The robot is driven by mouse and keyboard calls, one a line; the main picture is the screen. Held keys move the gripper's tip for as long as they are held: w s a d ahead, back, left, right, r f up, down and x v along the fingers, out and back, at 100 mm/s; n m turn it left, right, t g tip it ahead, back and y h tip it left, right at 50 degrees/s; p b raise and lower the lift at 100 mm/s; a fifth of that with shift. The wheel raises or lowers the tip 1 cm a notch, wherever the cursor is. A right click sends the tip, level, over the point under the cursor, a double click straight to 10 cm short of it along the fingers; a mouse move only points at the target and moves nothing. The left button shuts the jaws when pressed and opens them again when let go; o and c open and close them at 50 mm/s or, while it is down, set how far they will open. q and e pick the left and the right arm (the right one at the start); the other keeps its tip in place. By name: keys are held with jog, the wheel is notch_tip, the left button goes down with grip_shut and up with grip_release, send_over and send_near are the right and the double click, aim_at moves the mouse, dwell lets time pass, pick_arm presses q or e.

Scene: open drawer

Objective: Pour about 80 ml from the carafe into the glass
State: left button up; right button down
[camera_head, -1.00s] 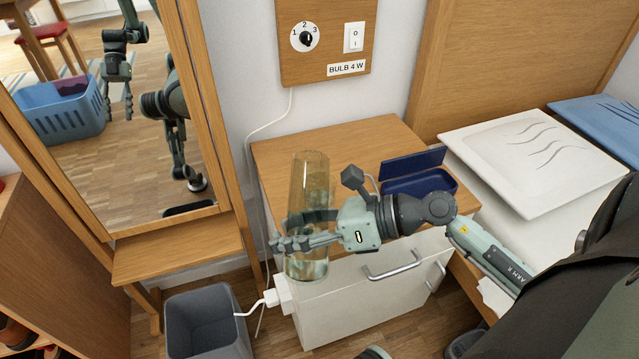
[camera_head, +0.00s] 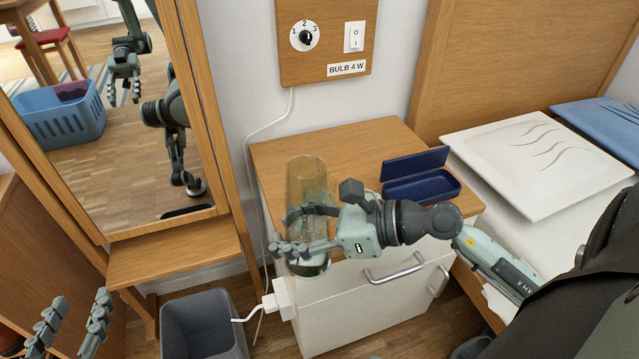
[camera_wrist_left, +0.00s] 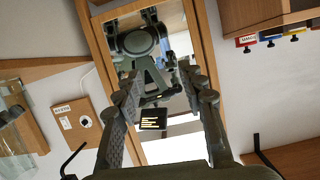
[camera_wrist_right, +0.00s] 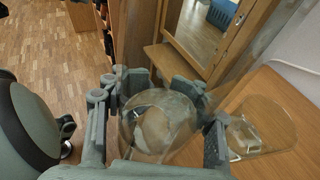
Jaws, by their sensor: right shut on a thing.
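The carafe (camera_head: 308,178) is a tall clear glass cylinder in the head view, at the front left of the bedside cabinet. My right gripper (camera_head: 306,232) is shut around it, with the fingers at its lower part. In the right wrist view, a clear vessel (camera_wrist_right: 158,128) sits between the fingers of my right gripper (camera_wrist_right: 168,130). Another clear vessel, apparently the glass (camera_wrist_right: 268,128), is beside it over the wooden top. In the head view I cannot separate the glass from the carafe. My left gripper (camera_head: 70,328) is open and empty at the lower left.
A blue open case (camera_head: 420,185) lies on the cabinet top (camera_head: 375,140). A grey bin (camera_head: 203,330) stands on the floor at the left. A mirror (camera_head: 130,130) stands behind it. A white cable runs down the wall to a plug box (camera_head: 284,298).

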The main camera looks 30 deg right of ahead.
pick_arm(q)
jog(key=shift+w+d+r+t+h, duration=0.15)
jog(key=shift+d+r+t+h, duration=0.2)
jog(key=shift+r, duration=0.35)
jog(key=shift+w+d+r+t+h, duration=0.15)
jog(key=shift+d+r+t, duration=0.2)
jog(key=shift+d+r, duration=0.25)
pick_arm(e)
jog(key=shift+w+n, duration=0.1)
jog(key=shift+n, duration=0.2)
pick_arm(q)
jog(key=shift+a+r, duration=0.1)
pick_arm(e)
jog(key=shift+d, duration=0.1)
